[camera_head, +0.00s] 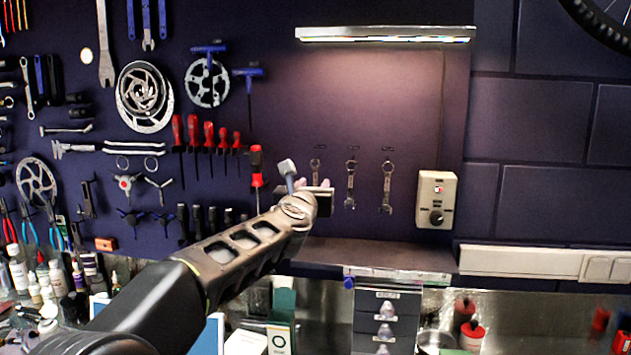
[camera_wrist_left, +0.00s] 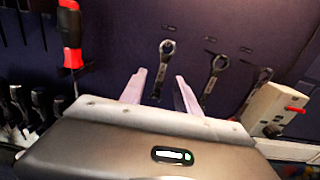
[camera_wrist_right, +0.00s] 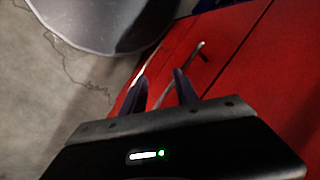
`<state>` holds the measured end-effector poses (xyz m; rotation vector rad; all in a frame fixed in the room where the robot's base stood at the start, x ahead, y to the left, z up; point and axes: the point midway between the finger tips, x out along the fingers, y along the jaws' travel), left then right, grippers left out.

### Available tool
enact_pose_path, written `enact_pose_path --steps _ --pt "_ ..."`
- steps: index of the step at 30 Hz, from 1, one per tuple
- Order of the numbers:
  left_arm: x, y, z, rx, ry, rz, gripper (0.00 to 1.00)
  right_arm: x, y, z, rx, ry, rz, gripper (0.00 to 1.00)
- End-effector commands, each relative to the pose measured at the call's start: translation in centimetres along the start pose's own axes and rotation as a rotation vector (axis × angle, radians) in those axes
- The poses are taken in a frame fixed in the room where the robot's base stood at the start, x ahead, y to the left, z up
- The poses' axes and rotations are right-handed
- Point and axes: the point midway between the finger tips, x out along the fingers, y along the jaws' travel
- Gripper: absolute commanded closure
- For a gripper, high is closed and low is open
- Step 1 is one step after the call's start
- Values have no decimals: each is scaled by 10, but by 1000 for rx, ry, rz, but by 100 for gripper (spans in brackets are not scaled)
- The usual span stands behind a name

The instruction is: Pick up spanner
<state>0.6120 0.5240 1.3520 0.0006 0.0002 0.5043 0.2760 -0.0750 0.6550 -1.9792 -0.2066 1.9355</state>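Three small metal spanners hang in a row on the dark wall panel: the left spanner (camera_head: 316,168), the middle spanner (camera_head: 350,184) and the right spanner (camera_head: 387,188). My left gripper (camera_head: 314,185) is at the left spanner and hides its lower part in the head view. In the left wrist view, the pale fingers of this gripper (camera_wrist_left: 158,86) are apart, and the left spanner (camera_wrist_left: 162,68) shows upright in the gap between them. I cannot tell whether they touch it. My right gripper (camera_wrist_right: 160,88) is open and empty, away from the panel.
A red-handled screwdriver (camera_head: 256,166) hangs just left of my left gripper. A shelf ledge (camera_head: 380,254) runs below the spanners, and a control box (camera_head: 437,200) is on their right. A red surface with a handle (camera_wrist_right: 215,45) lies before my right gripper.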

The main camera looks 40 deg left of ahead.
Motion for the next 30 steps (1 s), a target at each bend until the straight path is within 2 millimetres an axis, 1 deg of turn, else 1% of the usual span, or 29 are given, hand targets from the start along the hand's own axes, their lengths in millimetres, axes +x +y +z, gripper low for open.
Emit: enact_pose_path --steps 1,3,6,24,25,30 --pt "9 1 2 -1 3 0 62 -6 -2 0 1 -1 1 64" --pt "18 0 2 0 2 -1 62 -9 -3 1 1 -2 2 64" --pt "26 0 1 -1 1 -1 62 -10 -3 1 2 -3 4 64" --pt "28 0 0 -1 0 -1 62 -10 -3 1 2 -3 3 64" --pt "28 0 0 -1 0 -1 63 -10 -3 1 2 -3 3 64" --pt "28 0 0 -1 0 -1 77 -10 -3 1 2 -3 3 64"
